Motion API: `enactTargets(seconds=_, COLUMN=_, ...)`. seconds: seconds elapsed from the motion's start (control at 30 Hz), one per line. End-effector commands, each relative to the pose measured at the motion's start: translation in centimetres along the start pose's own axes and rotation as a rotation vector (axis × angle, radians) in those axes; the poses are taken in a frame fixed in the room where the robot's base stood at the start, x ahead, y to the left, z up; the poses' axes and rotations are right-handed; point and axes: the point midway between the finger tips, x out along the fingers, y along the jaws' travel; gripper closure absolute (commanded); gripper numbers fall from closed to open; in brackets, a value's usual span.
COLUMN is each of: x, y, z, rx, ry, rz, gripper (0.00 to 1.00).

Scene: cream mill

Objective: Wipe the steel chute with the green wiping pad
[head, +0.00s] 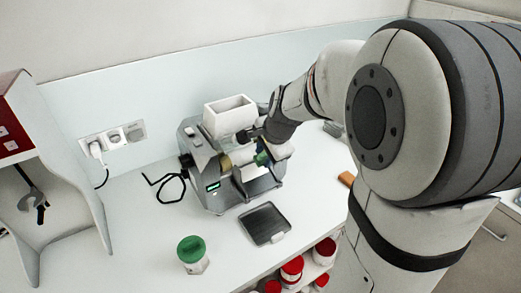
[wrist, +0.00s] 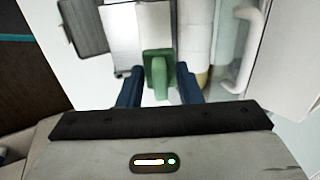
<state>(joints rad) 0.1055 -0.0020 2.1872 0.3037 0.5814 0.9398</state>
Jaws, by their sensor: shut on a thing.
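The green wiping pad (wrist: 158,66), with an upright grip, sits between the blue fingers of my gripper (wrist: 160,82), which is shut on it. In the head view the pad (head: 262,158) is a small green patch by my gripper (head: 265,150), at the front of the grey mill. The steel chute (wrist: 138,28) is a pale, shiny sloping plate just beyond the pad in the wrist view; in the head view it (head: 262,186) juts from the mill's front, below my gripper. I cannot tell whether the pad touches the chute. My wrist partly hides the mill's right side.
The grey mill (head: 202,160) carries a white hopper (head: 229,115). A dark tray (head: 264,223) lies in front of it. Red-lidded jars (head: 292,269) sit below. An orange block (head: 346,179) lies right.

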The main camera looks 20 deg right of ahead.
Motion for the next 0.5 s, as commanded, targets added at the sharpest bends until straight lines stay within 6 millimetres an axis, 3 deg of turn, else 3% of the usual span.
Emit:
enactTargets(seconds=0.37, x=4.1, y=0.1, z=0.3, rx=-0.007, ry=-0.003, rz=0.0, gripper=0.86)
enactTargets(seconds=0.5, x=3.8, y=1.9, z=0.3, rx=-0.006, ry=-0.001, rz=-0.002, gripper=0.86)
